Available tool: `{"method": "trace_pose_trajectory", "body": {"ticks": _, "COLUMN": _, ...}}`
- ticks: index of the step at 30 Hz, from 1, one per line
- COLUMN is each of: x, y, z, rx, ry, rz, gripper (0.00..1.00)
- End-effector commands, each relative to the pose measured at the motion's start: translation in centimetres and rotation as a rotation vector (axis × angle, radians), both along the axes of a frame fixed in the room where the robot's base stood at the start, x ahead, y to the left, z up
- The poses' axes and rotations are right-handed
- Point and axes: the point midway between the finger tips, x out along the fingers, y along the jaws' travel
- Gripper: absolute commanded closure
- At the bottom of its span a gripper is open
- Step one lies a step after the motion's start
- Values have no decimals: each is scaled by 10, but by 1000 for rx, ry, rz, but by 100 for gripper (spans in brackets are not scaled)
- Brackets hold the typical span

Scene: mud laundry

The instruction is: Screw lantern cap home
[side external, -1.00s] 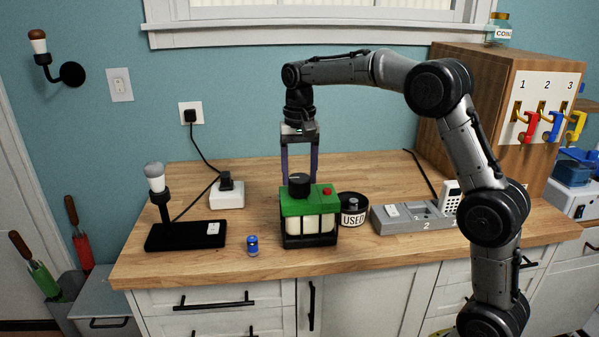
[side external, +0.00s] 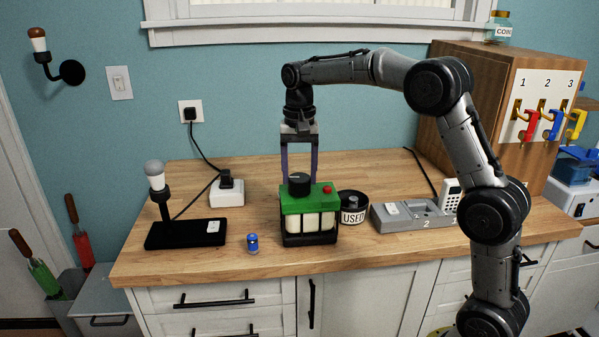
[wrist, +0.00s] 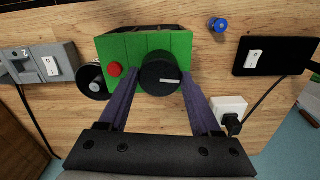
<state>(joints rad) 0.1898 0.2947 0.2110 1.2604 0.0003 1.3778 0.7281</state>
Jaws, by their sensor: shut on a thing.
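The lantern (side external: 309,203) has a green top and pale panels in a dark frame, and stands upright on the wooden counter. A round black cap (side external: 299,185) sits on its top; the wrist view shows the cap (wrist: 160,73) with a pale line mark pointing right. My gripper (side external: 299,179) points straight down over the lantern. Its two purple fingers are shut on the cap, one on each side, as the wrist view of the gripper (wrist: 160,76) also shows. A red button (side external: 327,190) is on the green top beside the cap. The threads are hidden.
A dark jar marked USED (side external: 353,208) stands close at the lantern's right. A grey numbered tray (side external: 408,217) lies further right. A small blue cylinder (side external: 253,244), a black lamp base (side external: 185,236) and a white plug box (side external: 228,193) are to the left. The front counter is clear.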

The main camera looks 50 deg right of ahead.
Motion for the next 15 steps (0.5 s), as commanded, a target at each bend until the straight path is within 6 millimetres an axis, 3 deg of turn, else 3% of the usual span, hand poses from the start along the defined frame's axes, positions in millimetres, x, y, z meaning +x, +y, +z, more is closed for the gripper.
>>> {"method": "trace_pose_trajectory", "body": {"ticks": 4, "x": 0, "y": 0, "z": 2, "rx": -1, "ry": -4, "rz": -111, "gripper": 67}}
{"method": "trace_pose_trajectory", "body": {"ticks": 15, "x": 1, "y": 0, "z": 2, "rx": -2, "ry": -6, "rz": -155, "gripper": 67}}
